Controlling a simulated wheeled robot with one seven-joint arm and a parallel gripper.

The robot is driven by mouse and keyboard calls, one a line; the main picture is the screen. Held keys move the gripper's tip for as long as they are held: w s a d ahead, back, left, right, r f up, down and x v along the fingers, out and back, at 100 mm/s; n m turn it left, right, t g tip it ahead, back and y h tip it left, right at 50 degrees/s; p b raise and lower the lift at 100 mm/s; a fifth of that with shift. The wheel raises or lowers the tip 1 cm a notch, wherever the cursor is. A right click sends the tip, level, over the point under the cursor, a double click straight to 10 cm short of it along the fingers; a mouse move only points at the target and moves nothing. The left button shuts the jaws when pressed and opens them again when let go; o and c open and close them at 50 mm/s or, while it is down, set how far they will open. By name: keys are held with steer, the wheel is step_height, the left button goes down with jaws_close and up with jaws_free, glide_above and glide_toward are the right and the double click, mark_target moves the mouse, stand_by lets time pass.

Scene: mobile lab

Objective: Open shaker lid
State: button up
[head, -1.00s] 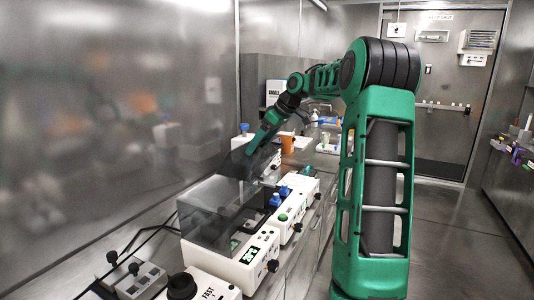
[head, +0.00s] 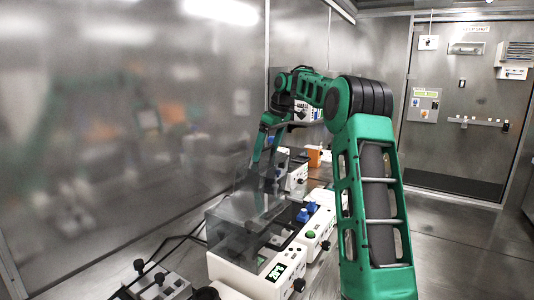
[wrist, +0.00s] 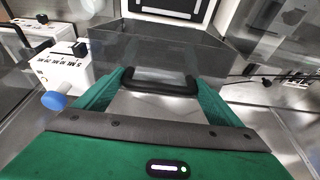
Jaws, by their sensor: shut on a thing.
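The shaker (head: 238,270) is a white box with a lit green display on its front, at the lower middle of the head view. Its clear grey lid (head: 222,232) covers the top. Whether the lid is slightly raised is hard to tell. My gripper (head: 258,218) reaches down to the lid from behind. In the wrist view my gripper's green fingers (wrist: 160,80) stand at both ends of the black lid handle (wrist: 160,88) and are shut on it. The grey see-through lid (wrist: 185,48) extends beyond the handle.
A white device with blue knobs (head: 309,208) stands close to the shaker's right. Another white device (wrist: 62,62) with a blue knob lies left in the wrist view. A small box with black knobs (head: 158,284) and cables is at the lower left. A metal wall rises behind.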

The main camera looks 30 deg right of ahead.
steer(key=shift+w+r, duration=0.1)
steer(key=shift+w, duration=0.05)
steer(key=o, duration=1.3)
steer(key=v, duration=1)
steer(key=shift+r, duration=0.3)
steer(key=shift+d, duration=0.1)
